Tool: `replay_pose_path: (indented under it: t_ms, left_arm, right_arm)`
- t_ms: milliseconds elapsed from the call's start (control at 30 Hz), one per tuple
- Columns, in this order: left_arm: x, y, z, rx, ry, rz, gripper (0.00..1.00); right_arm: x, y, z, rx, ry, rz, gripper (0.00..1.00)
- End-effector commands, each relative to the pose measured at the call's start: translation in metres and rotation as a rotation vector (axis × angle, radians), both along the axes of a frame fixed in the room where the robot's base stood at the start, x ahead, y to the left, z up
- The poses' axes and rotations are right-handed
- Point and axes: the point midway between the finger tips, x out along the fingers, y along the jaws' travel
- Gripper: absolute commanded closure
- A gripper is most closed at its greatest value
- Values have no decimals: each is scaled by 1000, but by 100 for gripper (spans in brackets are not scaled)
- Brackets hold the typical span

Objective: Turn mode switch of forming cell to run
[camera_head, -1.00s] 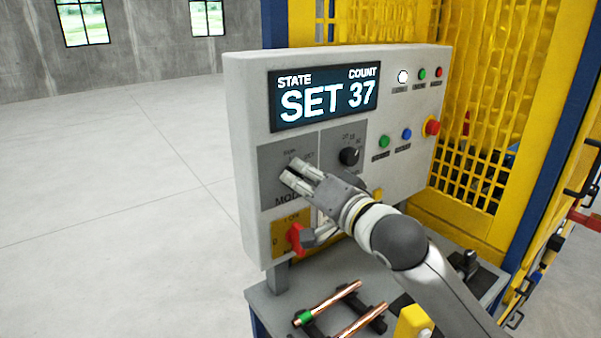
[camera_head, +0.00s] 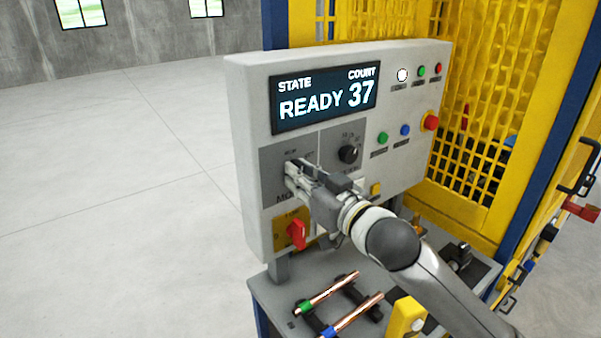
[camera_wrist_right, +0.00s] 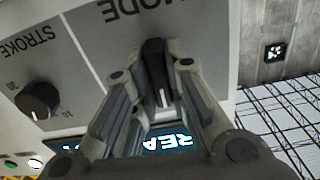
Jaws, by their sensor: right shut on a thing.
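The forming cell's grey control panel (camera_head: 245,120) stands in the middle of the head view. Its display (camera_head: 325,97) reads "STATE READY" and "COUNT 37". My right gripper (camera_head: 290,172) is at the MODE plate (camera_head: 268,158) below the display. In the right wrist view the two fingers are shut on the black mode switch knob (camera_wrist_right: 154,55), which has a white pointer line. In the head view the gripper hides the knob and part of the plate's lettering. My left gripper is not in view.
Beside the mode plate is a black stroke dial (camera_head: 348,154). Below is a red rotary handle (camera_head: 297,234) on a yellow plate. A red emergency button (camera_head: 430,121) and small coloured buttons sit at right. Copper tubes (camera_head: 330,292) lie on the bench below. A yellow mesh guard (camera_head: 480,110) stands behind.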

Motion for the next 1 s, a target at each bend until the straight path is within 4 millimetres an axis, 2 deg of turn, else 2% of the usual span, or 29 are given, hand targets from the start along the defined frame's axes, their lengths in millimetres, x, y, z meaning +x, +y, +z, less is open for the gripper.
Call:
replay_pose_path:
  t_ms: [667,700,833,1000]
  left_arm:
    - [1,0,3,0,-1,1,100]
    - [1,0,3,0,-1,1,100]
    - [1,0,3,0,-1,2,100]
    - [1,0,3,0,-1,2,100]
  right_arm:
    - [0,0,0,-54,-41,-1,100]
    - [0,0,0,-54,-41,-1,83]
    - [0,0,0,-54,-40,-1,66]
    - [0,0,0,-53,-39,0,64]
